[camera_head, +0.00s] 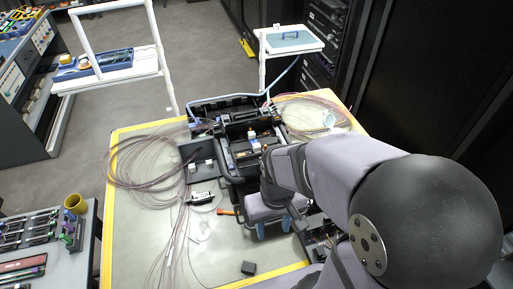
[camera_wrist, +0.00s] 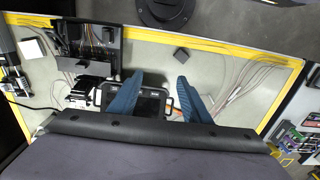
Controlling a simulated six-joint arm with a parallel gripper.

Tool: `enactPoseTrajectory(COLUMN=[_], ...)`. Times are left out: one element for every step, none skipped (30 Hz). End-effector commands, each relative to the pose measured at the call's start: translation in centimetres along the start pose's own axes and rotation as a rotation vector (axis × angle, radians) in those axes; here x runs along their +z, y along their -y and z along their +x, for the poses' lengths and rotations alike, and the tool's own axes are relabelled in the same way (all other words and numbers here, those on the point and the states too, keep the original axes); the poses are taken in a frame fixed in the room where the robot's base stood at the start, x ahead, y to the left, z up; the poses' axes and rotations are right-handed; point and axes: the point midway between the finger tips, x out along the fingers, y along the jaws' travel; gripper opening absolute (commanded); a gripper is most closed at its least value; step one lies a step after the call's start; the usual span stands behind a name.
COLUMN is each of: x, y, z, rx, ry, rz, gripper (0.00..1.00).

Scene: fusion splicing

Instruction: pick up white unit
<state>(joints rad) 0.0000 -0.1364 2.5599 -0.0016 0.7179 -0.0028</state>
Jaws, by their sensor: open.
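My gripper (camera_head: 273,228) is open, with blue fingers pointing down over the front part of the table. Its two spread fingers also show in the wrist view (camera_wrist: 161,76), with no object held between them. In the wrist view a small white block-like unit (camera_wrist: 32,47) lies near the left table edge, well to the left of the fingers; my arm seems to hide that spot in the head view. A small black-and-white device (camera_head: 202,197) lies left of the gripper in the head view. I cannot tell for certain which of these is the white unit.
A black workstation tray (camera_head: 238,130) stands at the table's middle. Dark equipment (camera_wrist: 90,45) with cables stands left of the fingers in the wrist view. Loose fibre coils (camera_head: 140,170) cover the left side.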

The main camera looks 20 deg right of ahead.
Motion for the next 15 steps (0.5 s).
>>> enactPoseTrajectory(x=[0.0, 0.0, 0.0, -0.1, -0.2, -0.5, -0.8, -1.1, -1.8, -2.4, -3.1, -4.1, -5.0, -6.0, -7.4], y=[0.0, 0.0, 0.0, 0.0, 0.0, 0.0, 0.0, -0.1, -0.1, -0.1, -0.2, -0.3, -0.3, -0.4, -0.5], z=[0.0, 0.0, 0.0, 0.0, -0.1, -0.1, -0.2, -0.3, -0.5, -0.6, -0.8, -1.1, -1.3, -1.5, -1.8], rx=[0.0, 0.0, 0.0, 0.0, 0.0, 0.0, 0.0, 0.0, 0.0, 0.0, 0.0, 0.0, 0.0, 0.0, 0.0], ry=[0.0, 0.0, 0.0, 0.0, 0.0, 0.0, 0.001, 0.001, 0.0, -0.001, -0.001, 0.0, -0.001, -0.001, -0.001], rz=[0.0, 0.0, 0.0, 0.0, 0.0, 0.0, 0.0, 0.0, 0.0, 0.001, 0.001, 0.001, 0.001, 0.001, 0.002], gripper=[0.44, 0.44, 0.44, 0.44, 0.44, 0.44, 0.44, 0.44, 0.44, 0.44, 0.44, 0.44, 0.44, 0.44, 0.44])
